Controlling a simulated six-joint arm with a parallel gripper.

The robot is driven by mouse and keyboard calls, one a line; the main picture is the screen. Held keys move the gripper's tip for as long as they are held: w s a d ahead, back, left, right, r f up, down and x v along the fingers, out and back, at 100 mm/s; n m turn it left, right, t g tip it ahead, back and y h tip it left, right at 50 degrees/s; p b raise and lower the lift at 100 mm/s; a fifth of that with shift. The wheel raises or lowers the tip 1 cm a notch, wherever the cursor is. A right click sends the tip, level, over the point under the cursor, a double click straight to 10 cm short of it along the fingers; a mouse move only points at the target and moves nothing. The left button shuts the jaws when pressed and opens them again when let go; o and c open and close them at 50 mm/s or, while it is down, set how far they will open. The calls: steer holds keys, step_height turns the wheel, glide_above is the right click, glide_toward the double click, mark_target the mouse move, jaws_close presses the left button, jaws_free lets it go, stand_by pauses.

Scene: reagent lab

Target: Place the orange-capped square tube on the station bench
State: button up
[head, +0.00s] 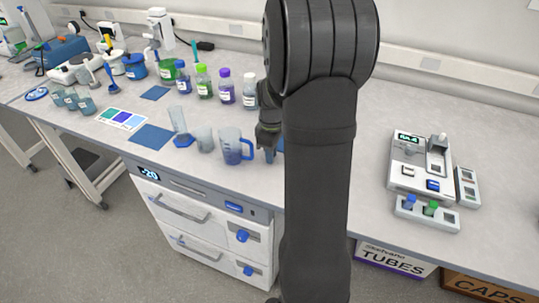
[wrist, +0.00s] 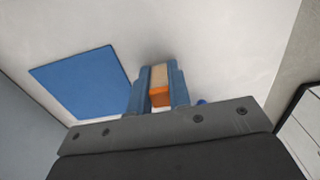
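The orange-capped square tube (wrist: 160,97) sits between the two blue fingers of my gripper (wrist: 160,92) in the wrist view. I see its orange cap and a pale tan body beyond it. The fingers touch both sides, so my gripper is shut on it. In the head view my gripper (head: 268,140) is low over the pale grey bench (head: 345,130), just right of the blue-handled jug, and partly hidden behind my arm. The tube cannot be made out there. Whether its lower end touches the bench is unclear.
A blue mat (wrist: 80,85) lies left of the fingers in the wrist view. In the head view, the blue-handled jug (head: 232,148) and a reagent bottle (head: 249,91) stand close to my gripper.

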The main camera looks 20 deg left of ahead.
jaws_close()
steer(key=shift+r, duration=0.5)
steer(key=r, duration=0.2)
steer(key=d+r, duration=0.1)
steer(key=shift+r, duration=0.4)
steer(key=d+r, duration=0.6)
steer(key=d, duration=0.5)
steer(key=w+d+f+m, duration=0.2)
steer(key=w+d+m, duration=0.1)
steer(key=m, duration=0.3)
steer(key=w+d+f+m, duration=0.3)
steer(key=w+d+m, duration=0.1)
steer(key=w+m, duration=0.2)
steer(key=w+d+f+m, duration=0.2)
steer(key=w+d+m, duration=0.2)
steer(key=m, duration=0.4)
steer(key=shift+w+d+f, duration=0.25)
steer(key=shift+f, duration=0.05)
steer(key=shift+w+d+f+m, duration=0.35)
steer(key=shift+d+m, duration=0.2)
steer(key=shift+m, duration=0.25)
